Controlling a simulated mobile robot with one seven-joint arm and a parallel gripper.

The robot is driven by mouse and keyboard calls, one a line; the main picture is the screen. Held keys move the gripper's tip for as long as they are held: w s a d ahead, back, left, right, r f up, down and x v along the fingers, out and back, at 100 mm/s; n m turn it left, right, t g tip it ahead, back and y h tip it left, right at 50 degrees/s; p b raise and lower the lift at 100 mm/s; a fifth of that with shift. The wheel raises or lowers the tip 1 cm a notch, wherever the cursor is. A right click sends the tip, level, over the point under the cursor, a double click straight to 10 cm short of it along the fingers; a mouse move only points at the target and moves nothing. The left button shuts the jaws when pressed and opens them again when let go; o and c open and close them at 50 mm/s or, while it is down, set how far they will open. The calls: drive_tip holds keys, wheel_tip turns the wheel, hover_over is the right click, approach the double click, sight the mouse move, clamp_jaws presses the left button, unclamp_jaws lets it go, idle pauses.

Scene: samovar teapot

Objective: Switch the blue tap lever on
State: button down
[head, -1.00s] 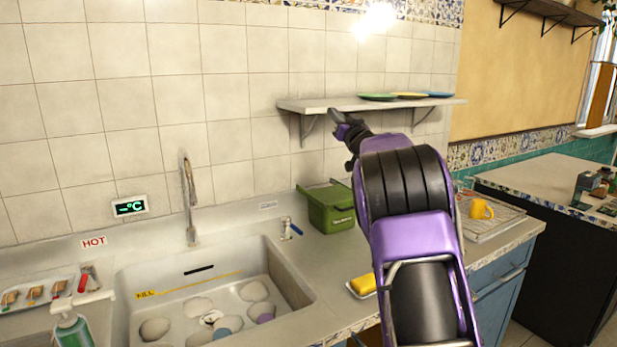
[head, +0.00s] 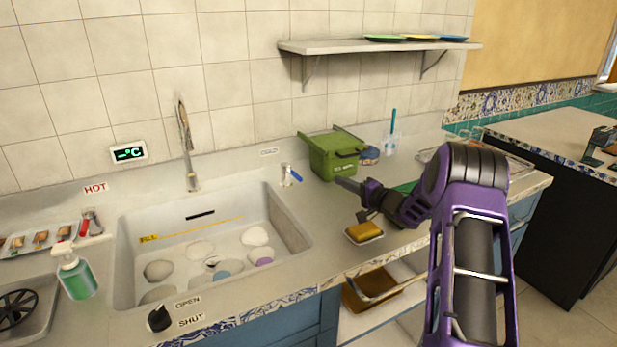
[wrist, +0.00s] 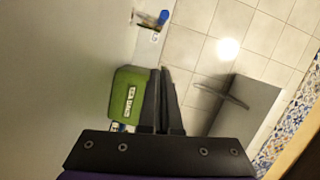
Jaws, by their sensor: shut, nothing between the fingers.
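The blue tap lever (head: 296,175) sits on a small metal tap at the right rear corner of the sink, below the COLD label. In the wrist view the blue lever (wrist: 163,17) shows near the top, ahead of the fingers. My gripper (head: 340,181) is shut and empty. In the head view it is to the right of the lever, in front of the green bin, pointing left, and apart from the lever. The red tap lever (head: 84,226) is at the left of the sink, near the HOT label.
A green bin (head: 333,158) stands close behind my gripper. A yellow sponge on a dish (head: 364,231) lies below it. The sink (head: 130,262) holds several dishes, with a tall spout (head: 187,150) behind. A shelf (head: 330,46) hangs above. The counter between gripper and lever looks clear.

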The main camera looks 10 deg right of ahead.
sight(292, 172)
drive_tip(key=shift+w, duration=0.1)
drive_tip(key=b+x, duration=0.1)
drive_tip(key=x, duration=0.9)
drive_tip(key=shift+a, duration=0.1)
drive_tip(key=shift+s+a+f, duration=0.1)
drive_tip(key=shift+s+a, duration=0.1)
drive_tip(key=shift+a, duration=0.35)
drive_tip(key=shift+s+a+f, duration=0.1)
drive_tip(key=shift+s+a, duration=0.15)
drive_tip(key=shift+a, duration=0.3)
drive_tip(key=shift+s+a+f+b, duration=0.1)
drive_tip(key=shift+s+a+b, duration=0.2)
drive_tip(key=shift+a, duration=0.35)
